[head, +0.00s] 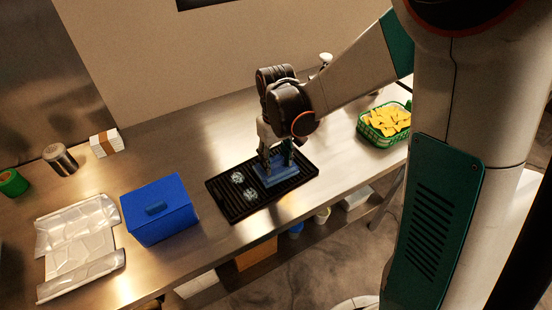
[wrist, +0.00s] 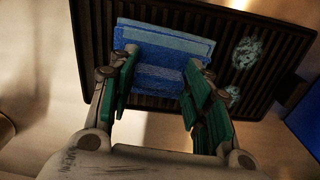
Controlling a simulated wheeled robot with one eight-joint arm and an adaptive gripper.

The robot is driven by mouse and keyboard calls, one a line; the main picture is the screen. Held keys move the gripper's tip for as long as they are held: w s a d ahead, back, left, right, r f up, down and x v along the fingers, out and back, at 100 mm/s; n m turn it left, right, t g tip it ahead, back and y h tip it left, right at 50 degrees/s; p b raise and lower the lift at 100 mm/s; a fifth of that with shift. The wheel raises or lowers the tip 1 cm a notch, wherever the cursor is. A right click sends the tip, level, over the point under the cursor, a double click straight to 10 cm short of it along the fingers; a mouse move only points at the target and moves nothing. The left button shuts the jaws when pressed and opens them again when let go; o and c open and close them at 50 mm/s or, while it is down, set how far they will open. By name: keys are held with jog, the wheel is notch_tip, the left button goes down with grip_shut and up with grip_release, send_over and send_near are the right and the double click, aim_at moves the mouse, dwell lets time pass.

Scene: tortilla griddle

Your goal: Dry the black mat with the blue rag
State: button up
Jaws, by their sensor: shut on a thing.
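The black ribbed mat (head: 233,208) lies on the steel counter in the head view, and it fills the upper part of the wrist view (wrist: 88,48). Two pale wet-looking patches (head: 250,195) are on its left half; they also show at the right in the wrist view (wrist: 247,53). The folded blue rag (head: 277,178) lies over the mat's right half. My gripper (head: 277,158) points down over the rag, and its green-padded fingers (wrist: 157,88) are shut on it. The rag's underside is hidden, so I cannot tell how firmly it touches the mat.
A blue box with a lid (head: 160,210) stands left of the mat. A green basket of yellow chips (head: 384,124) stands to the right. Crumpled foil (head: 78,245), a metal can (head: 60,160) and a white stack (head: 106,143) are farther left. The counter behind the mat is clear.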

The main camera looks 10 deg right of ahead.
jog(key=shift+w+d+r, duration=0.1)
jog(key=shift+w+d, duration=0.5)
jog(key=shift+d, duration=0.25)
jog(key=shift+w+d, duration=0.6)
jog(key=shift+d, duration=0.2)
jog(key=shift+a, duration=0.15)
jog(key=shift+o, duration=0.2)
jog(key=shift+s+a, duration=0.3)
jog(key=shift+a, duration=0.35)
jog(key=shift+s+a, duration=0.25)
jog(key=shift+a, duration=0.45)
jog(key=shift+s+a, duration=0.3)
jog(key=shift+a, duration=0.35)
jog(key=shift+d, duration=0.1)
jog(key=shift+s+a, duration=0.15)
jog(key=shift+a, duration=0.1)
jog(key=shift+s+a, duration=0.75)
jog(key=shift+a, duration=0.25)
jog(key=shift+s+a, duration=0.7)
jog(key=shift+a, duration=0.25)
jog(key=shift+c, duration=0.2)
